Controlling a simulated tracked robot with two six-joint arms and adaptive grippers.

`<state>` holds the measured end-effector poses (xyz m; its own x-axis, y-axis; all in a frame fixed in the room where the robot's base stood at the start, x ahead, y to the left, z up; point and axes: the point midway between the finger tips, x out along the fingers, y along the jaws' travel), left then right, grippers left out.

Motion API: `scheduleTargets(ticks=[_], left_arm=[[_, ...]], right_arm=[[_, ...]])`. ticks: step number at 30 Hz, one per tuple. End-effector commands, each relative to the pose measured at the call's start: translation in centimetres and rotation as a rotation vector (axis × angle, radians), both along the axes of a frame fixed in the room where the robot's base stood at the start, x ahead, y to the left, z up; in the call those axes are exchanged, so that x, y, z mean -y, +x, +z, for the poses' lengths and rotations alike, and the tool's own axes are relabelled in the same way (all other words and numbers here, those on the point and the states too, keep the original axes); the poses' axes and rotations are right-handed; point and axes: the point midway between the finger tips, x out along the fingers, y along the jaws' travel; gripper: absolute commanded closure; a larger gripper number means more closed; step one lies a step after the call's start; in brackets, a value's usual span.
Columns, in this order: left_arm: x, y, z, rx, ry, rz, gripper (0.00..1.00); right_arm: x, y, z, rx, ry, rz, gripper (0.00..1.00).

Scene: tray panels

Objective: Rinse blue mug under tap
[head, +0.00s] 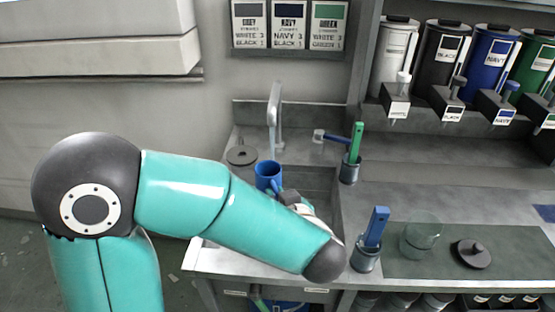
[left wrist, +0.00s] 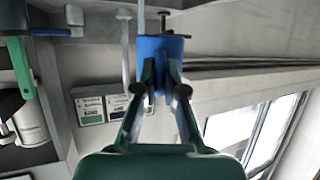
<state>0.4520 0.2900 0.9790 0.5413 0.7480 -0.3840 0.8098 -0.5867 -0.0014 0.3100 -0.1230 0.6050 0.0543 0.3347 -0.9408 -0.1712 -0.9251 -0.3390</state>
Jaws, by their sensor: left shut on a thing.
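The blue mug (head: 268,176) is upright over the left part of the sink (head: 318,180), in front of the tap (head: 274,105). My left gripper (head: 284,195) is shut on the mug at its near side, partly hidden by my forearm. In the left wrist view, which is upside down, the two fingers (left wrist: 160,88) close on the mug (left wrist: 152,48). The tap's pale post (left wrist: 125,55) stands beside it. A thin pale-blue strip (left wrist: 141,18) shows by the mug; I cannot tell if it is water. My right gripper is not in view.
A holder with a green-handled tool (head: 355,143) stands at the sink's right edge. A cup with a blue brush (head: 375,228), a clear glass (head: 420,234) and a dark lid (head: 471,253) are at the front right. Dispensers (head: 490,58) line the upper right.

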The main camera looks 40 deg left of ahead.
Motion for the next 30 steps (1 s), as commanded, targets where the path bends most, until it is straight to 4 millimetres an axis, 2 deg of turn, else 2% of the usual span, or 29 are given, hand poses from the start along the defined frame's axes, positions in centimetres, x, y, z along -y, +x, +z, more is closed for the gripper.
scheduleTargets(ticks=[3,18,23,30], left_arm=[[0.4,-0.6,1.5,0.002,0.0,-0.003,1.0],[2.1,-3.3,5.3,0.0,0.001,-0.002,1.0],[2.4,-3.9,5.8,0.002,0.0,-0.001,1.0],[2.4,-4.0,5.7,0.001,0.0,0.0,1.0]], right_arm=[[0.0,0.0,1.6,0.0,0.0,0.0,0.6],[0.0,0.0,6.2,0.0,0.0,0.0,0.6],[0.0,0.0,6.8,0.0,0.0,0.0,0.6],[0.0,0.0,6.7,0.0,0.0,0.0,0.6]])
